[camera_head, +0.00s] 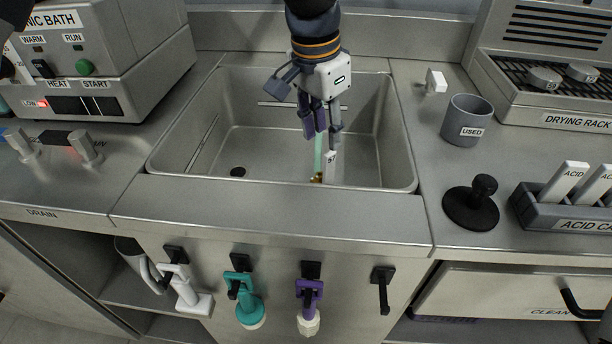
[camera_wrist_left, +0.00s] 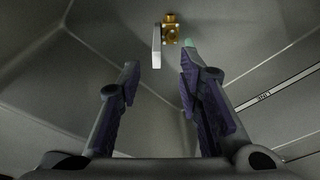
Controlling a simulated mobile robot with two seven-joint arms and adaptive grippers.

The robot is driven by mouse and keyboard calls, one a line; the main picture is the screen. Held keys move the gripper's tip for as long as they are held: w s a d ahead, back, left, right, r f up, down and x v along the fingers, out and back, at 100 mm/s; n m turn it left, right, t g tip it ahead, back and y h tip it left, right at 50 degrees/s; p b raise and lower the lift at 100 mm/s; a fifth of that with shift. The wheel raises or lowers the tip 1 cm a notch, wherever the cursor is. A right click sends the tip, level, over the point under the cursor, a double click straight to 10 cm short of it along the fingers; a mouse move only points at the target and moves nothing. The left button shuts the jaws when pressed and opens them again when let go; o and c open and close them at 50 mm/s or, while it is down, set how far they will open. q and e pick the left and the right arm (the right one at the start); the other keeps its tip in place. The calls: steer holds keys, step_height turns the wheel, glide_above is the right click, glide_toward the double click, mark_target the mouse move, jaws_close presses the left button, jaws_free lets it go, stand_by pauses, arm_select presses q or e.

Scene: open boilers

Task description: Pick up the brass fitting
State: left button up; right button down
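The brass fitting (camera_head: 317,178) is low in the steel sink basin (camera_head: 260,150), towards its front wall, mostly hidden behind a pale piece marked 5 (camera_head: 330,165) and a teal strip (camera_head: 318,150). In the left wrist view the fitting (camera_wrist_left: 171,30) shows gold at the top, with a white piece (camera_wrist_left: 156,48) beside it on the left and a teal bit (camera_wrist_left: 189,43) on the right. My left gripper (camera_head: 322,130) points down into the basin. In its wrist view the purple-padded fingers (camera_wrist_left: 158,75) are apart with nothing between them, short of the fitting. My right gripper is out of view.
The basin walls and front rim (camera_head: 270,185) surround my left gripper. A grey cup marked USED (camera_head: 466,120) and a black knobbed disc (camera_head: 472,204) stand to the right. Several tools, including a teal one (camera_head: 245,300), hang on the front panel. A drain hole (camera_head: 238,172) lies left.

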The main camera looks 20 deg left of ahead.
arm_select(q)
glide_above(329, 169)
steer(key=f, duration=0.4)
steer(key=shift+a+f, duration=0.1)
steer(key=shift+a, duration=0.1)
steer(key=f, duration=0.6)
steer(key=shift+w+d+b, duration=0.1)
steer(key=shift+w+b, duration=0.3)
steer(key=shift+r, duration=0.1)
jaws_close()
